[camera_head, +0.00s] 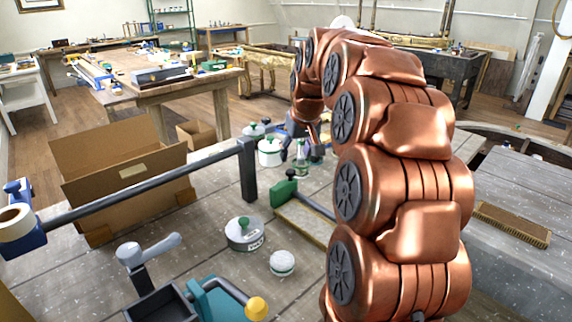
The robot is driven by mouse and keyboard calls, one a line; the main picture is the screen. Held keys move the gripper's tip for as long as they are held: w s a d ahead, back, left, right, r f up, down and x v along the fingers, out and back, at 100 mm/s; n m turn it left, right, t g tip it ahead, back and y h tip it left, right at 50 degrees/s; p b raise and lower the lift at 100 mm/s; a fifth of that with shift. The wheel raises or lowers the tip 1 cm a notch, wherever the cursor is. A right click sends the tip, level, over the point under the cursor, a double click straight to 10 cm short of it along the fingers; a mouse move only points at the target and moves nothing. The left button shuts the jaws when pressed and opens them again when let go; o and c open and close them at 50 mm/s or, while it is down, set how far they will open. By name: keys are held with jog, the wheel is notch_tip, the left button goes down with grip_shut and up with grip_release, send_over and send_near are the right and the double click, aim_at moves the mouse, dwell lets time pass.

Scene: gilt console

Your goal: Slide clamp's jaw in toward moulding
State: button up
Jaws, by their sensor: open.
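A long dark clamp bar (130,186) runs across the left foreground. It has an upright dark jaw (248,172) at its right end and a blue part (22,232) at its left end, beside a tan roll. A second tool with a green head (285,190) and a dark bar lies by a pale wooden strip (300,221), which may be the moulding; my arm hides its right end. I cannot tell which of these is the task's clamp. My gripper (314,152) is small in view, low behind my copper arm near a green-topped bottle (301,160). Its fingers are partly hidden.
A cardboard box (115,165) stands behind the long bar. Lidded tins (245,233) and (269,152) and a small jar (282,263) stand on the bench. A teal tool with a yellow knob (257,308) is in front. A brush (512,224) lies at right.

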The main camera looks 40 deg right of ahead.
aim_at(291, 171)
jog(key=p+x, duration=0.1)
jog(key=x, duration=0.6)
jog(key=shift+f+p, duration=0.25)
jog(key=shift+p, duration=0.05)
jog(key=shift+c, duration=0.2)
grip_shut()
